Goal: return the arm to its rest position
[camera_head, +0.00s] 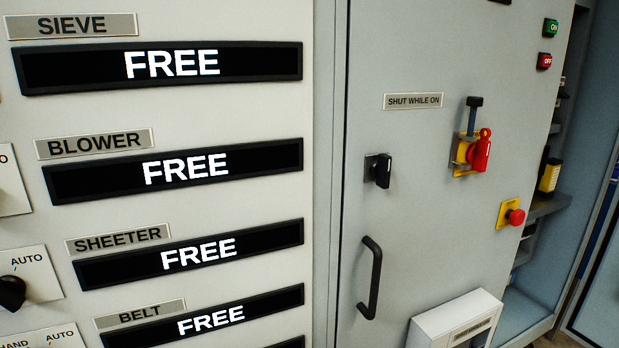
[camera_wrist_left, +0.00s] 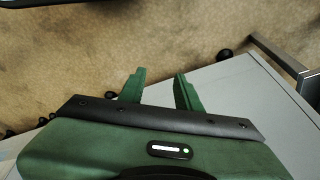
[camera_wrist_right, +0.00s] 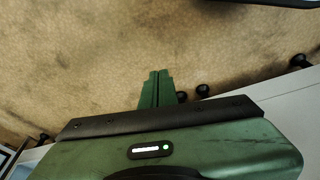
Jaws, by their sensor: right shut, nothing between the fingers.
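My left gripper (camera_wrist_left: 160,88) shows in the left wrist view with its two green fingers apart and nothing between them. Behind it are a grey surface and the brown floor. My right gripper (camera_wrist_right: 157,75) shows in the right wrist view with its green fingers together and empty, over the brown floor. Neither arm shows in the head view. The head view is filled by a grey cabinet door (camera_head: 420,220) with a black handle (camera_head: 371,278), and a panel of several displays (camera_head: 175,65) reading FREE.
The door carries a black latch (camera_head: 378,170), a red and yellow switch (camera_head: 473,150) and a red stop button (camera_head: 514,216). A white box (camera_head: 455,320) juts out low on the door. An open shelf bay (camera_head: 545,210) lies at right. Floor (camera_wrist_right: 80,50) is clear before the right fingers.

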